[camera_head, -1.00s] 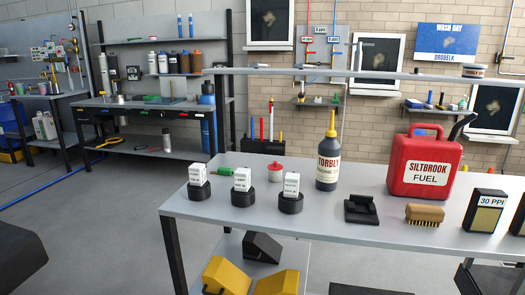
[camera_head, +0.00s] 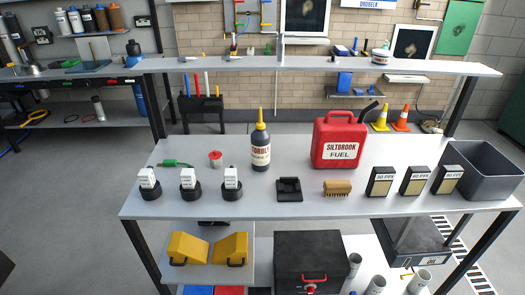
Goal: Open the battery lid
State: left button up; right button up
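No thing in view is plainly marked as the battery or its lid. A black box (camera_head: 310,250) with a red handle (camera_head: 312,278) on its front stands below the table, and its flat top looks closed. A small black device (camera_head: 289,189) with a raised back part sits on the table's front middle. I cannot tell whether either is the battery. Neither of my grippers is in view.
On the table (camera_head: 200,208) stand a red fuel can (camera_head: 338,140), a dark bottle (camera_head: 260,150), a brush (camera_head: 337,188), several labelled blocks and a grey bin (camera_head: 485,172). Floor at left is clear.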

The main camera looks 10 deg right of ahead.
aim_at(323, 254)
jog(key=k+j+z, duration=0.1)
jog(key=z, duration=0.8)
jog(key=k+l, duration=0.05)
